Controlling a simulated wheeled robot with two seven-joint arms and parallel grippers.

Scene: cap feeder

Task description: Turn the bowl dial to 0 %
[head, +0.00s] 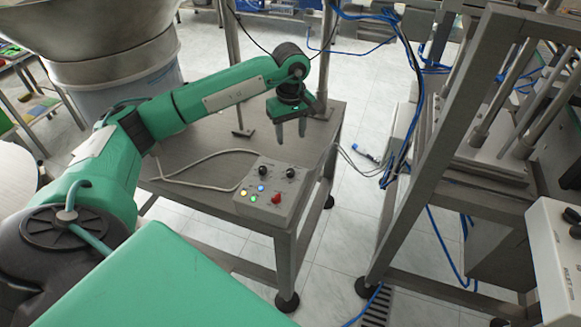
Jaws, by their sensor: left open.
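A grey control box (271,188) sits on the metal table near its front right corner. Two black dials stand on its upper part, a left dial (262,171) and a right dial (291,173). Their labels and pointer marks are too small to read, so I cannot tell which is the bowl dial or what it is set to. My left gripper (291,131) is open and empty, with its fingers pointing down. In the picture it is above and behind the box, apart from both dials. My right gripper is not in view.
The box also carries a red knob (276,198), a blue button (261,187) and several small lit buttons. A pale cable (190,163) runs over the table (215,207). A large metal bowl (115,62) stands at left. A metal frame (437,140) and another control box (552,262) stand at right.

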